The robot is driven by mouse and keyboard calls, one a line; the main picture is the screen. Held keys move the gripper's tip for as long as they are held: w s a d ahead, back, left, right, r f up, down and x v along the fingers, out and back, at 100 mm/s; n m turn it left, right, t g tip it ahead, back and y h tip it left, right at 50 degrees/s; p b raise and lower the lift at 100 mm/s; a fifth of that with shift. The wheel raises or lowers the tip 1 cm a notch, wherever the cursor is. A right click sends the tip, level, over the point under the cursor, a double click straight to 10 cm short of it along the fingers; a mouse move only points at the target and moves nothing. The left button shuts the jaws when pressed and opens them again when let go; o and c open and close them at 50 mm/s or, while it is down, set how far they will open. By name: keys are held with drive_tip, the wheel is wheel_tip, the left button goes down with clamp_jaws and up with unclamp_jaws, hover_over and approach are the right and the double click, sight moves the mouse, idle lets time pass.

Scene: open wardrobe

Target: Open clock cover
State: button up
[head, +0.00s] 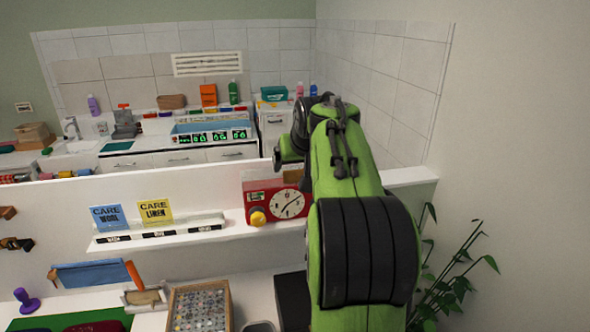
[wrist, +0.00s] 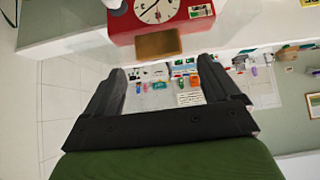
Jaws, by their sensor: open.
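A red clock (head: 262,205) with a round white dial stands on the white ledge, just left of my green arm in the head view. A yellow knob (head: 257,217) sits on its lower left front. In the wrist view, which looks upside down, the red clock (wrist: 120,22) is at the top, with its white dial (wrist: 155,8) cut off by the frame edge. A brown block-like part (wrist: 158,44) lies against the clock's edge. My gripper (wrist: 163,75) is open and empty, its two dark fingers pointing towards the clock, apart from it. My arm hides the gripper in the head view.
A blue card (head: 108,217) and a yellow card (head: 156,210) stand on the ledge left of the clock. A tray of small items (head: 202,287) lies below. A plant (head: 452,265) stands at the right by the wall. A counter with bottles runs behind.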

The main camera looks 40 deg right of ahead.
drive_tip(key=v, duration=1.1)
drive_tip(key=shift+p, duration=0.35)
drive_tip(key=s+a+f+n+y+b, duration=0.1)
drive_tip(key=s+a+f+y+b, duration=0.15)
drive_tip(key=a+f, duration=0.45)
drive_tip(key=s+a+f+n+y+b, duration=0.1)
drive_tip(key=s+a+f+n+b, duration=0.3)
drive_tip(key=a, duration=0.6)
drive_tip(key=s+a+f+g+b, duration=0.1)
drive_tip(key=s+a+f, duration=0.3)
drive_tip(key=f, duration=0.5)
drive_tip(key=s+a+f+g+b, duration=0.1)
drive_tip(key=s+a+f, duration=0.3)
drive_tip(key=s+f, duration=0.4)
drive_tip(key=shift+f+n+y, duration=0.35)
drive_tip(key=shift+f+n, duration=0.05)
drive_tip(key=shift+f, duration=0.05)
